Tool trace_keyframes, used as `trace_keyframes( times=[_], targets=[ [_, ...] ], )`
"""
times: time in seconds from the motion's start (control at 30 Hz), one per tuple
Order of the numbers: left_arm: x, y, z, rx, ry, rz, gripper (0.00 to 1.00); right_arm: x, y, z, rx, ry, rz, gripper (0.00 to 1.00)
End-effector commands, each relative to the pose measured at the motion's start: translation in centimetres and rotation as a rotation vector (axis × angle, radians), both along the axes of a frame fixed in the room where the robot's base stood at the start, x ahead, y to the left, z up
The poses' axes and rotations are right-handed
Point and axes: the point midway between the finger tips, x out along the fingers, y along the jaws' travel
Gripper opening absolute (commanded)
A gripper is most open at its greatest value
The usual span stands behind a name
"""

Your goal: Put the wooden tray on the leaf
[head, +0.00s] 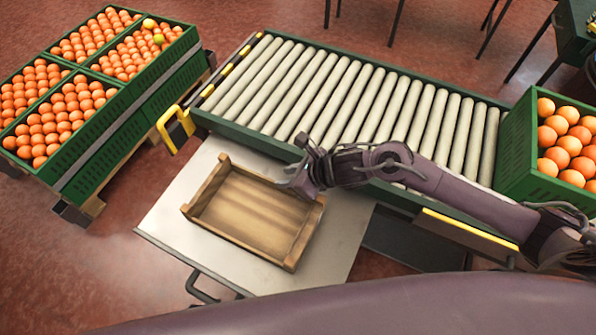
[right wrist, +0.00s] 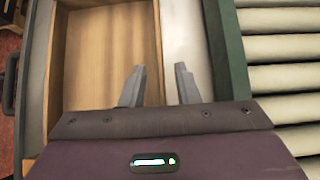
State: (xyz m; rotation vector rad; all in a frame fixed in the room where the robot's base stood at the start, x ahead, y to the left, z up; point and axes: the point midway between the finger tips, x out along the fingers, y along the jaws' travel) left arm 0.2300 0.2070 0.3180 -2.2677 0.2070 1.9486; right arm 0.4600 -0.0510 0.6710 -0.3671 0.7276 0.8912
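The wooden tray (head: 245,212) is empty and appears to lie flat on the pale grey leaf (head: 345,232), which juts out from the near side of the roller conveyor. My right gripper (head: 292,182) is over the tray's back right side, on the side toward the conveyor. In the right wrist view, the fingers (right wrist: 160,85) are apart. One finger is over the tray's inside and the other over the bare strip of leaf, with the tray's wall (right wrist: 158,35) between them. I cannot tell whether they touch the wall. My left gripper is not in view.
The roller conveyor (head: 340,95) with a green frame runs behind the leaf. A green crate of oranges (head: 515,150) stands at its right end. Several green crates of oranges (head: 150,85) stand on a pallet at the left. Bare leaf surrounds the tray.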

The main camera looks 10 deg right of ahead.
Motion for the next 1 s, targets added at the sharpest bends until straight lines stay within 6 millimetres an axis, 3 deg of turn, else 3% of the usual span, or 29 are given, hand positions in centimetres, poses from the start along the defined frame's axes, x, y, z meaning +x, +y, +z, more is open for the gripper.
trace_keyframes(
  times=[0.1,0.3,1.0],
  targets=[
    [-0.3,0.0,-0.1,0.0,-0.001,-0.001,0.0,-0.9,-1.3,1.5,-0.002,-0.002,0.001,0.28],
    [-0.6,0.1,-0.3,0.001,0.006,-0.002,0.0,-1.7,-2.2,2.8,0.0,0.001,0.001,0.28],
    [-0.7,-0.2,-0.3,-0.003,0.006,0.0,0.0,-1.7,-2.3,2.9,0.001,0.001,0.001,0.28]
  ],
)
